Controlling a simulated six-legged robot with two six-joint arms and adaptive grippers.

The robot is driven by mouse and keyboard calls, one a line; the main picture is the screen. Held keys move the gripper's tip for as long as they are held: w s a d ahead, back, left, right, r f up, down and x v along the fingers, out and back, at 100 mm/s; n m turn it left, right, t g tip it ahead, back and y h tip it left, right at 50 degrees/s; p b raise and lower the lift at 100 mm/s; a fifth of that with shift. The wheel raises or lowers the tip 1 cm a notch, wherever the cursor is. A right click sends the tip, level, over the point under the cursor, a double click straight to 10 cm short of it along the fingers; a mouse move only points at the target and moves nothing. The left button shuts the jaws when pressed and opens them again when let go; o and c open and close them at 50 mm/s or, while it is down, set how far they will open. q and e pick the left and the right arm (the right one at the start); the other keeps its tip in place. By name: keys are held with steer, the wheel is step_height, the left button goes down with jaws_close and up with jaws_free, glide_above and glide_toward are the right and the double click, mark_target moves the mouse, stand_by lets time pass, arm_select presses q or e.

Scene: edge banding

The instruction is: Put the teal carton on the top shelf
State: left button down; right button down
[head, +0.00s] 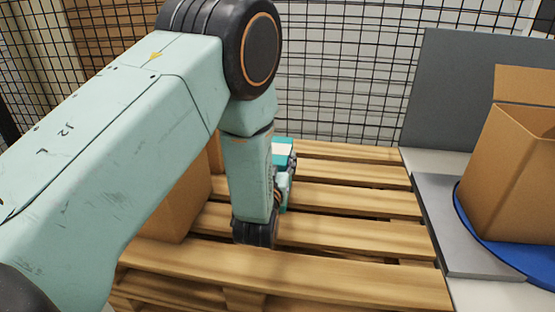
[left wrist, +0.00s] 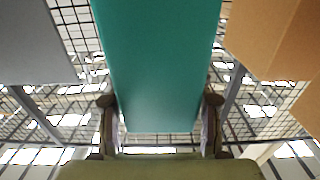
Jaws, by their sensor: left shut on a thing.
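The teal carton (left wrist: 158,65) fills the upper middle of the left wrist view, with one finger of my left gripper (left wrist: 158,112) on each side of it. The gripper is shut on the carton. In the head view the carton (head: 284,146) shows only as a small teal and white patch behind my left forearm, above the wooden pallet. My left gripper (head: 291,168) is mostly hidden there by the arm. I cannot tell whether the carton touches the pallet. No top shelf can be made out. My right gripper is not in view.
A slatted wooden pallet (head: 350,200) lies below the arm, its right part clear. A brown box (head: 178,205) stands on its left, partly hidden. An open cardboard box (head: 510,175) stands on a blue disc (head: 465,225) at right. Black wire mesh (head: 340,70) closes the back.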

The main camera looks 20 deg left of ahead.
arm_select(q)
steer(key=shift+a+f, duration=0.1)
steer(key=c, duration=0.8)
jaws_free()
steer(key=shift+a, duration=0.15)
steer(key=shift+c, duration=0.2)
steer(key=shift+o, duration=1.4)
steer(key=shift+d, duration=0.2)
steer(key=shift+a, duration=0.15)
